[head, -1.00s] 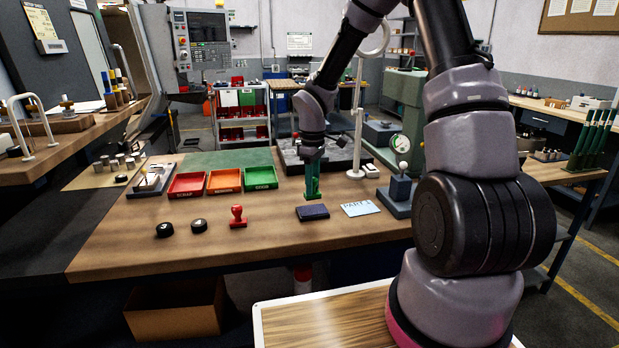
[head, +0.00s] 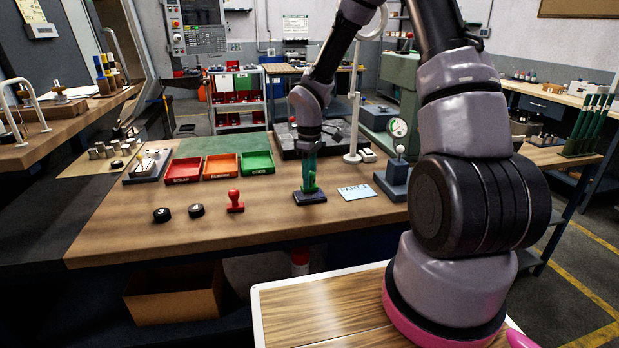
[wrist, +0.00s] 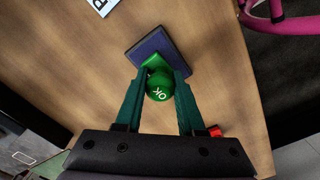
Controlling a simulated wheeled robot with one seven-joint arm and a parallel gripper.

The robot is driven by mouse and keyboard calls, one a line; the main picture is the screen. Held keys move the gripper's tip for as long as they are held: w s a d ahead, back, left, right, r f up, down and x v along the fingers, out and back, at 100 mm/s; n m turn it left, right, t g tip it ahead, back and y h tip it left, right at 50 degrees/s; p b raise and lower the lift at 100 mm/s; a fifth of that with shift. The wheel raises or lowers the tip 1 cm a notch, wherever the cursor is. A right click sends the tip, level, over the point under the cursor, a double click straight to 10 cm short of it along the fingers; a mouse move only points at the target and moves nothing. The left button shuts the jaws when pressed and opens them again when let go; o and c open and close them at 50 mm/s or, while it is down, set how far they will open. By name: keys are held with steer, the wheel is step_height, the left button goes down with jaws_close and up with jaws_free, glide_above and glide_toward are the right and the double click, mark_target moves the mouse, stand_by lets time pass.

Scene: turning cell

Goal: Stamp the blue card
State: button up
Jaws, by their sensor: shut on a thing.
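My gripper (head: 309,170) points down and is shut on a green stamp (wrist: 160,87). The stamp's round top reads OK in the wrist view. In the head view the stamp's foot is at the dark blue ink pad (head: 310,198); it looks to be on the pad, though a small gap cannot be ruled out. The pad also shows beyond the stamp in the wrist view (wrist: 178,45). The light blue card (head: 356,192), lettered PART 1, lies flat just right of the pad. Only its corner shows in the wrist view (wrist: 104,4).
A red stamp (head: 235,202) and two dark round pieces (head: 196,210) stand left of the pad. Red, orange and green trays (head: 257,163) lie behind. A gauge stand (head: 393,182) is right of the card, and a white post (head: 353,130) rises behind it. The bench front is clear.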

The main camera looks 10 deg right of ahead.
steer(key=shift+f, duration=0.55)
stand_by(1.4)
steer(key=shift+r, duration=3.5)
steer(key=s+d+f, duration=0.1)
steer(key=d, duration=1.4)
steer(key=shift+s+d+f, duration=0.1)
steer(key=shift+f, duration=1.5)
steer(key=shift+s+f, duration=0.1)
steer(key=shift+f, duration=1.45)
steer(key=shift+f, duration=0.55)
